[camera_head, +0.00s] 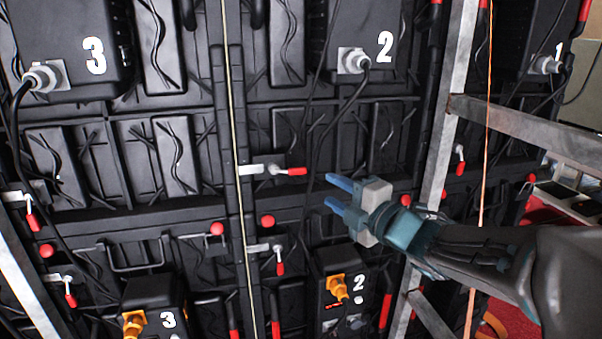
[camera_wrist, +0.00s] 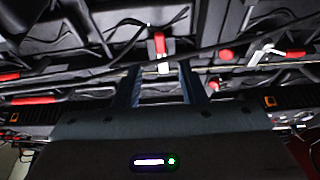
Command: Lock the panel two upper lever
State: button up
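The panel two upper lever has a silver latch plate and a red handle (camera_head: 295,171). In the head view it sits left of the "2" panel's middle, with its handle pointing right, about horizontal. My gripper (camera_head: 331,191) is open and empty. Its two blue fingers point left, just right of and slightly below the handle, apart from it. In the wrist view my gripper (camera_wrist: 160,67) shows its two fingers spread. A red-handled lever (camera_wrist: 159,43) appears between and beyond them; it seems to be this same lever.
The panel two lower lever (camera_head: 280,262) hangs down below. A red knob (camera_head: 268,222) sits between the two levers. Black cables cross the panel near my fingers. A metal frame post (camera_head: 440,150) stands right of the gripper, close to my arm. Panel three (camera_head: 60,45) is at left.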

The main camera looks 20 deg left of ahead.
aim_at(301, 173)
jog(key=p+x, duration=0.1)
jog(key=x, duration=1.1)
jog(key=shift+w+a, duration=0.1)
jog(key=shift+a, duration=0.05)
grip_shut()
